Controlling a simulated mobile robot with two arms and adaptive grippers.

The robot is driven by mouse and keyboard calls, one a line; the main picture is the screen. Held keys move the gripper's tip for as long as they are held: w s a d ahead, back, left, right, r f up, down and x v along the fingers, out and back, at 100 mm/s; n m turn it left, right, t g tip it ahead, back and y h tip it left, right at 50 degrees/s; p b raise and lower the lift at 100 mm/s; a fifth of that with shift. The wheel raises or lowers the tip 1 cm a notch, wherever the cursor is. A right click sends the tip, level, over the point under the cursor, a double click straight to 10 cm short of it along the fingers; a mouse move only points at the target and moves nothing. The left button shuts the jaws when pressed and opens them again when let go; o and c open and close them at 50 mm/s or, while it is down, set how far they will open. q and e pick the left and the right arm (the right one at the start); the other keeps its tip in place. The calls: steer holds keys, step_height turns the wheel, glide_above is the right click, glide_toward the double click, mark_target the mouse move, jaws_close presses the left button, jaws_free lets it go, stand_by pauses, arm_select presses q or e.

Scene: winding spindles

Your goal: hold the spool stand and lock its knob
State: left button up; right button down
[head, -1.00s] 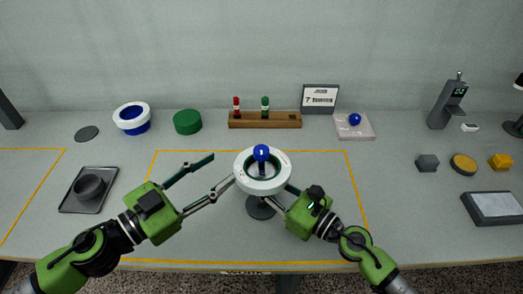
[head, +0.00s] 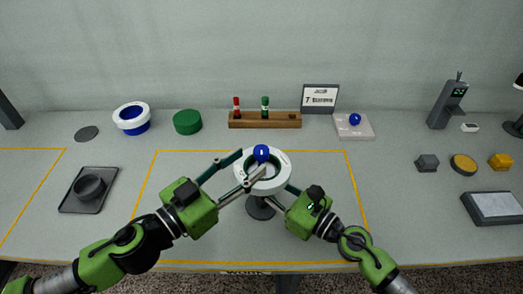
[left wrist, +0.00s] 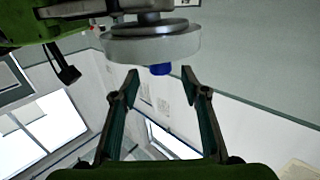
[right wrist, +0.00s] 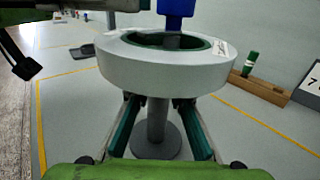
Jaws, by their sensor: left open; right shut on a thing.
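The spool stand (head: 261,208) stands upright on the table, with a dark round base, a grey post and a white spool (head: 280,180) with a green core. A blue knob (head: 261,153) tops it. My right gripper (right wrist: 157,104) is shut on the post just below the spool, one finger on each side. My left gripper (head: 253,162) is open at knob height, its fingertips over the spool's left and front. In the left wrist view the knob (left wrist: 160,69) shows between the open fingertips, slightly beyond them; I cannot tell if they touch.
A wooden rack (head: 265,120) with a red and a green peg stands behind, beside a display sign (head: 320,97) and a pale plate with a blue ball-like knob (head: 354,119). A tray (head: 76,205) lies left. A flat panel (head: 495,207) lies right. Table around the stand is clear.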

mark_target(256, 157)
arm_select(q)
steer(key=shift+x, duration=2.9)
steer(key=c, duration=1.1)
